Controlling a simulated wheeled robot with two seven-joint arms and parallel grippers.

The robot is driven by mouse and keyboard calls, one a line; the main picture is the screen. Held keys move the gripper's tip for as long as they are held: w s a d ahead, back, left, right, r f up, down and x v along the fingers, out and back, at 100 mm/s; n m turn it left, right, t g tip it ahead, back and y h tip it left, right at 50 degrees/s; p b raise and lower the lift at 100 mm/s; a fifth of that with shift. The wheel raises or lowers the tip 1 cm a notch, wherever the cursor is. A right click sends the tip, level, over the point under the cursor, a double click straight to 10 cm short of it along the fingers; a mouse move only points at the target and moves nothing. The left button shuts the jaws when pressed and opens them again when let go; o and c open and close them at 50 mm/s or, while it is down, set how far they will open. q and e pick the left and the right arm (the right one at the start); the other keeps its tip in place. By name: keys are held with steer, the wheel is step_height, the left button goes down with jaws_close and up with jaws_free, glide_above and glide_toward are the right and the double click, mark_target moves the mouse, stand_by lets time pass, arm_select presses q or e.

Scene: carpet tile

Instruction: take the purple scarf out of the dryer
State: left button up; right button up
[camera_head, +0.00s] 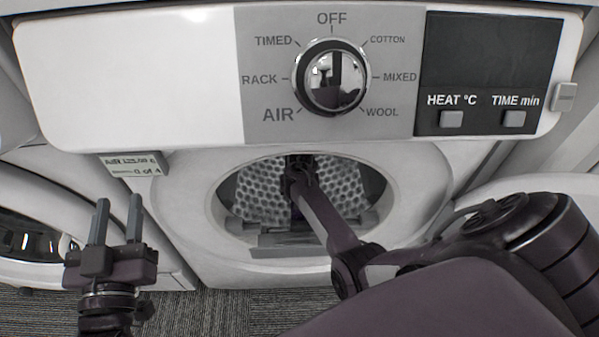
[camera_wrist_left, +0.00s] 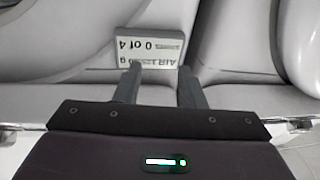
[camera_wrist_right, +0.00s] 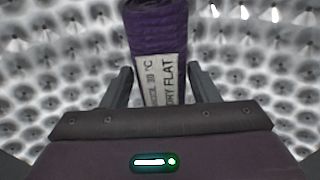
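The dryer (camera_head: 130,70) faces me, its round opening uncovered and its dimpled metal drum (camera_head: 352,190) visible. My right arm reaches into the drum, and its gripper is hardly visible in the head view. In the right wrist view, a purple scarf (camera_wrist_right: 157,32), rolled up with a white care label, stands between the fingers of my right gripper (camera_wrist_right: 160,85). The fingers are apart on either side of it, with narrow gaps showing. The scarf is hidden in the head view. My left gripper (camera_head: 117,222) is open and empty, in front of the dryer's lower left.
A small sign (camera_head: 133,164) hangs under the panel's left end, ahead of my left gripper in the left wrist view (camera_wrist_left: 150,45). The dial (camera_head: 332,77) is above the opening. Another machine with a round window (camera_head: 35,235) stands at the left. The opening's rim (camera_head: 215,215) surrounds my right arm.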

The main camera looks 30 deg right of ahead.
steer(key=c, duration=0.3)
arm_select(q)
steer(key=shift+f, duration=0.1)
arm_select(e)
steer(key=shift+r, duration=0.15)
